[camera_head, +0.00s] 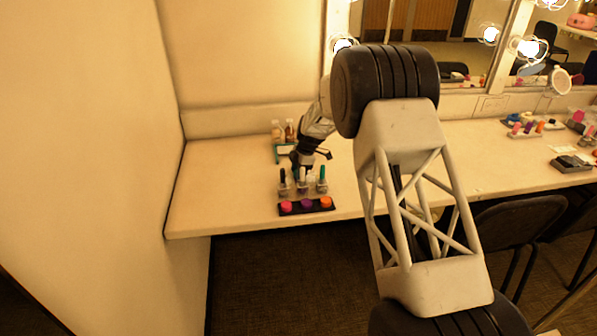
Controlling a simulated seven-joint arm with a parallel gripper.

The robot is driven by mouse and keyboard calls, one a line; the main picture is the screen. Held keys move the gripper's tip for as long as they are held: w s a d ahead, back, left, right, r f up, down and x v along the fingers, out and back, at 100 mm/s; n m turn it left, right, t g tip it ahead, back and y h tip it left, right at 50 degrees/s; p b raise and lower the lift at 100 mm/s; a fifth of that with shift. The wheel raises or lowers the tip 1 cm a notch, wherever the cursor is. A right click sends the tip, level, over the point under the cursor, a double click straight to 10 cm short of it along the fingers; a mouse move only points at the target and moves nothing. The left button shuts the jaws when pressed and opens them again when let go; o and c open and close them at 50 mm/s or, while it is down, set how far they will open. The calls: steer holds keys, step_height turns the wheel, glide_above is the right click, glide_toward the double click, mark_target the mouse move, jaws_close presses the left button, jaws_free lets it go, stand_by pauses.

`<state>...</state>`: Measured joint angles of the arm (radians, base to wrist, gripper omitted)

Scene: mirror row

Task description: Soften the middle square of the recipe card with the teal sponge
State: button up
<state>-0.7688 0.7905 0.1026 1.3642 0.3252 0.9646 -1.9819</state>
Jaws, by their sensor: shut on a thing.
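My gripper (303,168) points down at the middle of a short row of upright applicators near the table's front. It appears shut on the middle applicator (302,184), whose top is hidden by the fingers. A teal-topped applicator (322,173), which may be the teal sponge, stands to the right, apart from my gripper. A black-topped one (283,176) stands to the left. A small teal-edged stand with a pale face (285,151), perhaps the recipe card, is behind and left of my gripper. Its squares are too small to make out.
A dark tray (330,208) with pink, purple and orange pots lies at the table's front edge. Small bottles (277,131) stand at the back. The table's left part (220,185) is clear. A mirror, lamps and more cosmetics are at right; chairs stand below.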

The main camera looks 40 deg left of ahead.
steer(key=shift+s+d, duration=0.1)
steer(key=shift+s, duration=0.05)
steer(key=shift+s+d, duration=0.25)
steer(key=shift+s+d, duration=0.15)
stand_by(0.5)
steer(key=shift+s+d+f, duration=0.15)
steer(key=shift+s+d, duration=0.1)
steer(key=shift+d, duration=0.1)
stand_by(0.3)
steer(key=shift+s+d, duration=0.35)
steer(key=shift+s, duration=0.05)
steer(key=shift+w+a, duration=0.1)
steer(key=shift+a, duration=0.05)
steer(key=shift+w+a, duration=0.3)
steer(key=shift+w, duration=0.05)
